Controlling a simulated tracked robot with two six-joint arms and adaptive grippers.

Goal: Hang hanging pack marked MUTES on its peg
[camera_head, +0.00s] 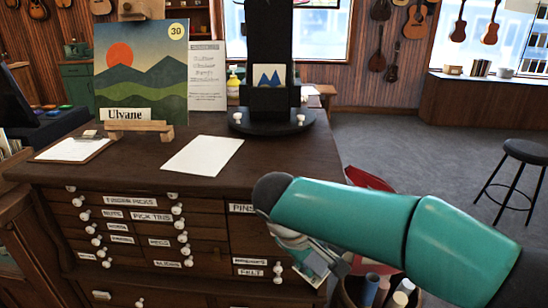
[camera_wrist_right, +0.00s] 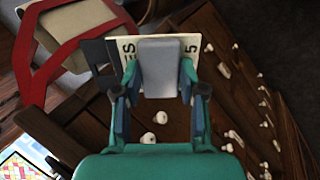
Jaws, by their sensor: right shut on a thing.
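My right arm reaches in from the right in the head view, and its gripper (camera_head: 298,243) is low in front of the drawer cabinet, partly hidden by the teal forearm. In the right wrist view, the gripper (camera_wrist_right: 160,78) is shut on a pack (camera_wrist_right: 127,48) with a white card. I cannot make out the peg. My left gripper is not in view.
The wooden drawer cabinet (camera_head: 215,222) holds a landscape picture (camera_head: 140,75), a clipboard (camera_head: 72,149), a white sheet (camera_head: 203,155) and a black stand (camera_head: 268,112). A red-framed thing (camera_wrist_right: 45,60) is close by. A bin with rolls (camera_head: 372,290) stands below my arm. A stool (camera_head: 528,150) stands right.

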